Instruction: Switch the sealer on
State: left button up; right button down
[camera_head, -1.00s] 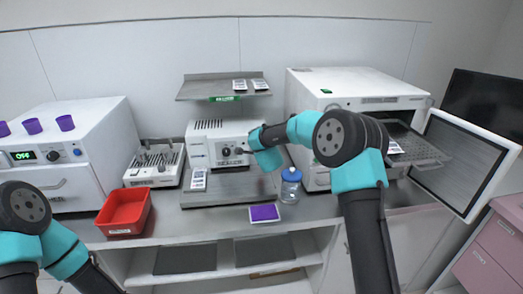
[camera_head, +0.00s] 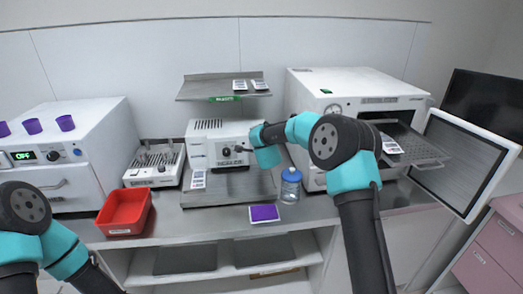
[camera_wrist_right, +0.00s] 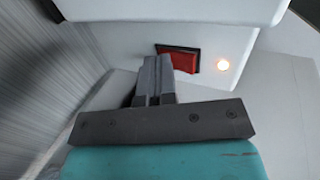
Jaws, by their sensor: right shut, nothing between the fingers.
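The sealer (camera_head: 211,145) is a white box with a vented top, at the centre of the counter under a metal shelf. My right gripper (camera_head: 240,148) is shut and empty at its front panel. In the right wrist view a red rocker switch (camera_wrist_right: 180,58) sits in a black frame on a white panel, with a small glowing lamp (camera_wrist_right: 223,64) to its right. The shut fingertips (camera_wrist_right: 158,62) overlap the left end of the switch; I cannot tell whether they touch it. In the head view my own gripper partly hides the panel. My left gripper is not in view.
A red bin (camera_head: 124,211) is at the left. A white oven-like unit with an open door (camera_head: 466,161) is at the right. A left-hand unit's display (camera_head: 23,156) reads OFF.

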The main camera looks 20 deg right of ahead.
jog(key=shift+r, duration=0.85)
jog(key=f+v, duration=0.1)
jog(key=v, duration=1.2)
jog(key=shift+s, duration=0.6)
jog(key=shift+s+a+f, duration=0.15)
jog(key=shift+a+f, duration=0.05)
jog(key=shift+f, duration=0.45)
